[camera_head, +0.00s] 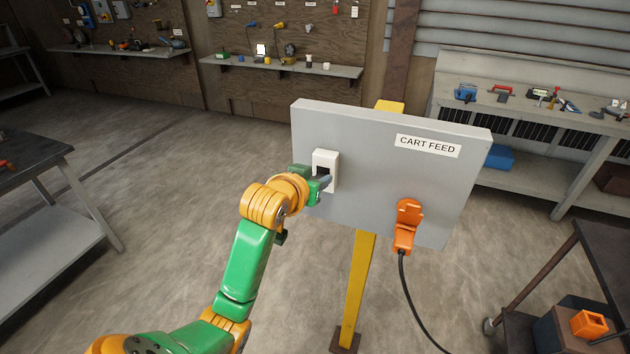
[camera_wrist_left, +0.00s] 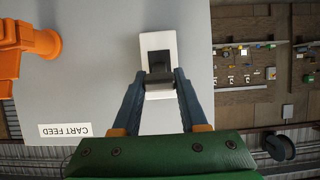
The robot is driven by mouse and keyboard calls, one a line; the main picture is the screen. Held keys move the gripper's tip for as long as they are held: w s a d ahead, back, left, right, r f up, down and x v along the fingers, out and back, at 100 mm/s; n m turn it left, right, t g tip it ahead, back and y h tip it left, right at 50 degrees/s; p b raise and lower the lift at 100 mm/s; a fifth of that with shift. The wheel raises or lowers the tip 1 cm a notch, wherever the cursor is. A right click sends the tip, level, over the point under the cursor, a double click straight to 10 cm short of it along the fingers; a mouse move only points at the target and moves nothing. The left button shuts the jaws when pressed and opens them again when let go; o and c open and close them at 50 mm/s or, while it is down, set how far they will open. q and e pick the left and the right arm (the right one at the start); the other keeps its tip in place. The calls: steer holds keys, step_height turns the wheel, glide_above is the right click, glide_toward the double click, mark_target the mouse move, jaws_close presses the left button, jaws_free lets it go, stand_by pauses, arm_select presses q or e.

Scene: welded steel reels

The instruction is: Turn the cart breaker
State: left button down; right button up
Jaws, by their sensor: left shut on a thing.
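The cart breaker (camera_head: 331,160) is a white housing with a dark lever on the left part of a grey panel (camera_head: 375,140) labelled CART FEED. My left gripper (camera_head: 323,184) is at the breaker, partly covering its lower left side in the head view. In the left wrist view the white breaker housing (camera_wrist_left: 158,42) stands at the top centre. My left gripper's two blue-grey fingers (camera_wrist_left: 160,84) are shut on the dark breaker lever (camera_wrist_left: 159,77). My right gripper is not in view.
An orange plug (camera_head: 408,222) with a black cable sits lower right on the panel. A yellow post (camera_head: 355,285) carries the panel. A dark table (camera_head: 35,165) stands at the left and a cart (camera_head: 580,270) at the lower right. Open concrete floor lies between.

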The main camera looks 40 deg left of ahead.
arm_select(q)
steer(key=shift+r+g, duration=0.15)
steer(key=shift+g, duration=0.15)
stand_by(0.4)
steer(key=shift+c, duration=2.2)
jaws_free()
steer(key=shift+w, duration=0.15)
steer(key=v, duration=0.7)
steer(key=shift+b, duration=0.4)
steer(key=shift+a, duration=0.15)
